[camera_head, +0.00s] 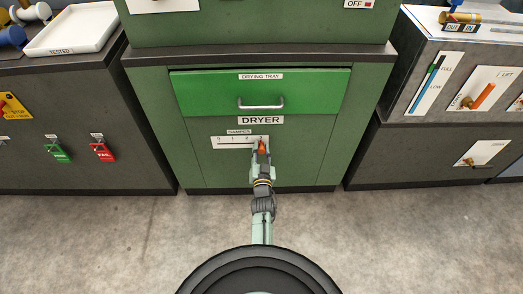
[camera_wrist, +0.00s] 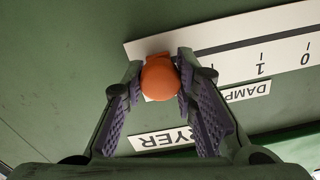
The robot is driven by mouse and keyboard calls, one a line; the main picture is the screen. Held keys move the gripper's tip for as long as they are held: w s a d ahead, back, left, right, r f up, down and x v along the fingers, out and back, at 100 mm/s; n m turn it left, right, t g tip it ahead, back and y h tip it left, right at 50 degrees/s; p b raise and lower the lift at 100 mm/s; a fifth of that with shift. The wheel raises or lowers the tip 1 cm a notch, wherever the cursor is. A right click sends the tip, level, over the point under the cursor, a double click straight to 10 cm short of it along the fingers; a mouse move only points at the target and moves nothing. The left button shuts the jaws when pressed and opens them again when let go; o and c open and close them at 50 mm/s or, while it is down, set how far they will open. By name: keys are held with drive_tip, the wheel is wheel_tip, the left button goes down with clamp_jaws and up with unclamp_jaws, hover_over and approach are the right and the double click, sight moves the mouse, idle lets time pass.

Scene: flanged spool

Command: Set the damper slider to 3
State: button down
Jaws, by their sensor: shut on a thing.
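The damper slider's orange knob (camera_wrist: 160,79) sits between the two fingers of my gripper (camera_wrist: 168,68), which is shut on it. In the head view the orange knob (camera_head: 263,147) is at the right part of the white damper scale (camera_head: 228,143), with my gripper (camera_head: 261,152) around it. The scale plate (camera_wrist: 235,30) appears upside down in the wrist view. Its 0 and 1 marks show to the right, and the knob is beyond 1, away from 0. The number at the knob is hidden by the knob and fingers.
The dryer's green drying tray drawer (camera_head: 262,92) with its handle is shut above the scale. A DRYER label (camera_head: 261,120) lies between them. Dark cabinets stand on both sides, the right one (camera_head: 425,100) with levers and sliders. The floor before the dryer is clear.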

drive_tip(key=shift+d, duration=0.3)
drive_tip(key=c, duration=1.3)
unclamp_jaws()
drive_tip(key=shift+d, duration=0.1)
drive_tip(key=shift+s, duration=0.3)
drive_tip(key=s, duration=0.7)
